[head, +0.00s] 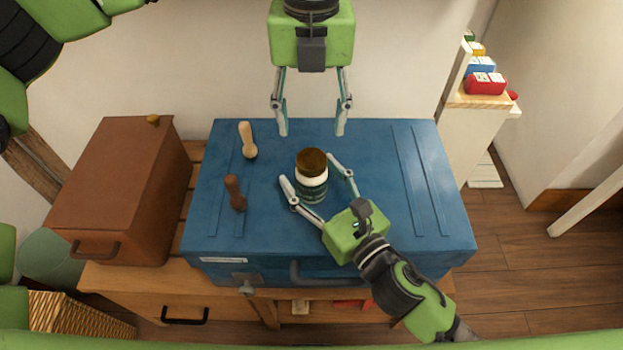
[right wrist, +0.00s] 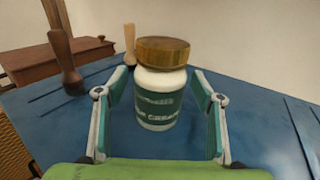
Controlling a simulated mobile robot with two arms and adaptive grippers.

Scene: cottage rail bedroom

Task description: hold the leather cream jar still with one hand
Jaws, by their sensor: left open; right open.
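The leather cream jar (head: 312,183) stands upright on the blue trunk lid, white with a dark green label and a brown lid. It also shows in the right wrist view (right wrist: 160,85), where its label is partly readable. My right gripper (head: 312,175) is open, with its fingers on either side of the jar; in the right wrist view (right wrist: 162,80) gaps show between the fingers and the jar. My left gripper (head: 311,132) is open and empty, pointing down above the trunk's back edge, behind the jar.
The blue trunk (head: 400,220) lies on a wooden bench (head: 140,285). A light-handled brush (head: 248,140) and a dark-handled tool (head: 235,193) stand left of the jar. A brown case (head: 120,195) is at the left, a shelf with colored boxes (head: 485,83) at the right. The trunk's right side is clear.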

